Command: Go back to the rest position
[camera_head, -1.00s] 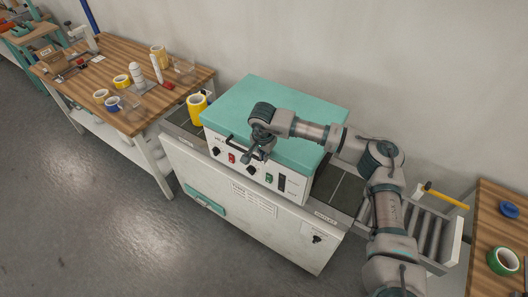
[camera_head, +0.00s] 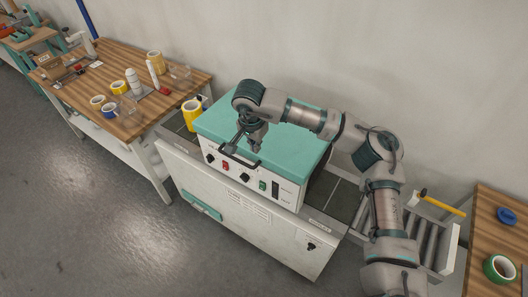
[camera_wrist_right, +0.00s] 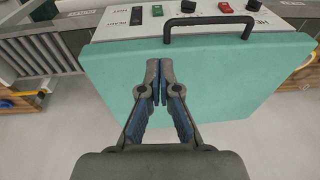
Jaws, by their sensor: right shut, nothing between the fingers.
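My right gripper (camera_head: 254,146) is in the head view, above the front part of the teal-topped machine (camera_head: 290,150), near its dark handle. In the right wrist view the two fingers (camera_wrist_right: 160,72) meet at their tips with nothing between them. The teal lid (camera_wrist_right: 235,85) lies beneath them. The dark handle (camera_wrist_right: 209,25) is just ahead of the fingertips and looks apart from them. My right arm reaches in from the lower right. My left gripper is not in view.
A yellow tape roll (camera_head: 192,115) stands at the machine's left. A wooden table (camera_head: 130,125) with several tape rolls is at left. At right are a roller track (camera_head: 425,235) and another wooden table (camera_head: 505,220) with a green roll (camera_head: 500,268). Grey floor lies in front.

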